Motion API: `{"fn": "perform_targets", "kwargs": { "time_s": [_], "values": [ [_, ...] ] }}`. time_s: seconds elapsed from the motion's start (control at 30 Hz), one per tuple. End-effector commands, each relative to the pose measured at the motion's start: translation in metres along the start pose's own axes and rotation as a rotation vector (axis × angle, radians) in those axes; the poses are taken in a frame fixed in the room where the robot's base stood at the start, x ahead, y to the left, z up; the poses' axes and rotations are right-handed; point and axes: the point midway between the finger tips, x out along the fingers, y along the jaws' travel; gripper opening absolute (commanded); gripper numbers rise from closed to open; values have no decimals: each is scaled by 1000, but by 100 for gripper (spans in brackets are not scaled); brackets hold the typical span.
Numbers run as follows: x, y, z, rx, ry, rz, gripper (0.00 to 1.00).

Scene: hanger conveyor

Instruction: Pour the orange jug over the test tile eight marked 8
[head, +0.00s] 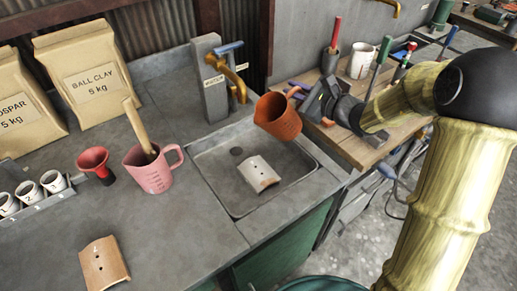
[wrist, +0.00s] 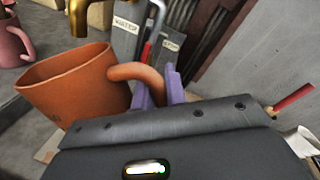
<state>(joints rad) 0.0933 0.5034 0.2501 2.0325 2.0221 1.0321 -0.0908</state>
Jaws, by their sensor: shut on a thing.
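My gripper (head: 297,90) is shut on the handle of the orange jug (head: 277,118), its purple fingers on either side of the handle in the wrist view (wrist: 160,88). The jug hangs in the air above the sink, tilted with its mouth toward the left; it is large at left in the wrist view (wrist: 72,88). A curved pale tile (head: 259,173) with small holes and a brownish lower end lies in the sink, below and left of the jug. Another curved tile (head: 104,262), tan, lies on the counter at lower left. I cannot read an 8 on either tile.
The grey sink (head: 228,206) has a water tap (head: 236,75) behind it, close to the jug. A pink jug (head: 152,172), a red funnel (head: 96,163) and several small cups stand on the counter. A wooden bench (head: 350,148) with tools is at right.

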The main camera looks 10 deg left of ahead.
Motion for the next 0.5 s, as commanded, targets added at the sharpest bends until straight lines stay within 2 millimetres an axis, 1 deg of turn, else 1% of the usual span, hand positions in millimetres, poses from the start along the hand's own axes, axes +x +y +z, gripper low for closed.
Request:
{"fn": "perform_targets", "kwargs": {
  "time_s": [0.03, 0.1, 0.2, 0.5],
  "values": [
    [0, 0, -6, 64, -11, -2, 0],
    [0, 2, -12, 151, -29, -2, 0],
    [0, 4, -17, 232, -47, -2, 0],
    [1, 5, -18, 248, -51, -2, 0]
  ]
}}
